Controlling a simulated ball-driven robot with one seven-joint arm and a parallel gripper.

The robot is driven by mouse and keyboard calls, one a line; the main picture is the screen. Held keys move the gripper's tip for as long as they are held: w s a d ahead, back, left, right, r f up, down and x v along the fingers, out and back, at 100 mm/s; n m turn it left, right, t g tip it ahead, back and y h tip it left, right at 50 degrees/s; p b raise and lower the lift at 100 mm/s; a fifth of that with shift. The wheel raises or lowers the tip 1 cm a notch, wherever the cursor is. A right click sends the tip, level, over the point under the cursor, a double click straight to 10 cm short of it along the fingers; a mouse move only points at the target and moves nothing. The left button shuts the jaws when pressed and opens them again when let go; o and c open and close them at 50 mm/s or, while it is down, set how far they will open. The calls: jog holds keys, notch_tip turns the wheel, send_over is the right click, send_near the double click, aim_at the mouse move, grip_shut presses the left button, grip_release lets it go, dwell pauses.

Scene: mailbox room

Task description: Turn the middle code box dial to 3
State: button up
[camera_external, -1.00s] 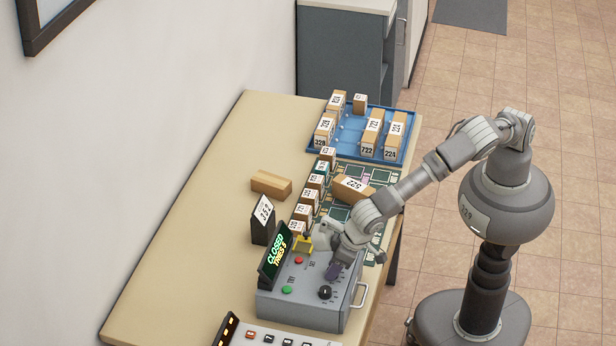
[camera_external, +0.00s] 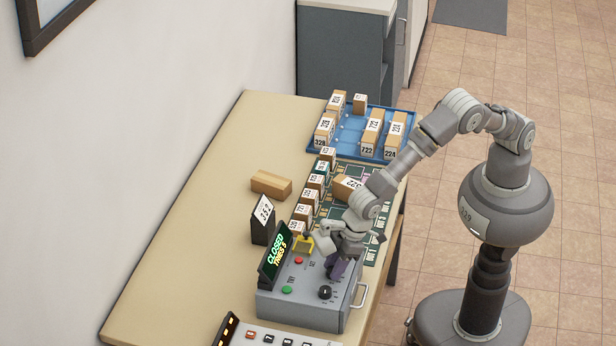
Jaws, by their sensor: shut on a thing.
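The grey code box (camera_external: 302,308) stands at the near edge of the table, with a red button (camera_external: 299,260), a green button (camera_external: 287,290) and a display (camera_external: 275,252) reading CLOSED, TRIES 5. Its nearest black dial (camera_external: 325,292) is in plain view. My gripper (camera_external: 337,270) reaches down over the box just behind that dial. It is shut on what appears to be the middle dial, which the fingers hide. The dial's pointer and number cannot be read. The far dial is hidden by my wrist.
A card reading 352 (camera_external: 263,217) stands behind the box. Several numbered parcels stand in a row and in the blue tray (camera_external: 348,143). A loose parcel (camera_external: 271,185) lies on the table (camera_external: 195,235), whose left part is clear.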

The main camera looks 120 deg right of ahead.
jog(key=shift+n, duration=0.3)
jog(key=o, duration=1)
jog(key=p+v, duration=0.1)
jog(key=v, duration=0.6)
jog(key=shift+s+d+r+p, duration=0.1)
jog(key=shift+s+r+p, duration=0.1)
jog(key=shift+r+p, duration=0.15)
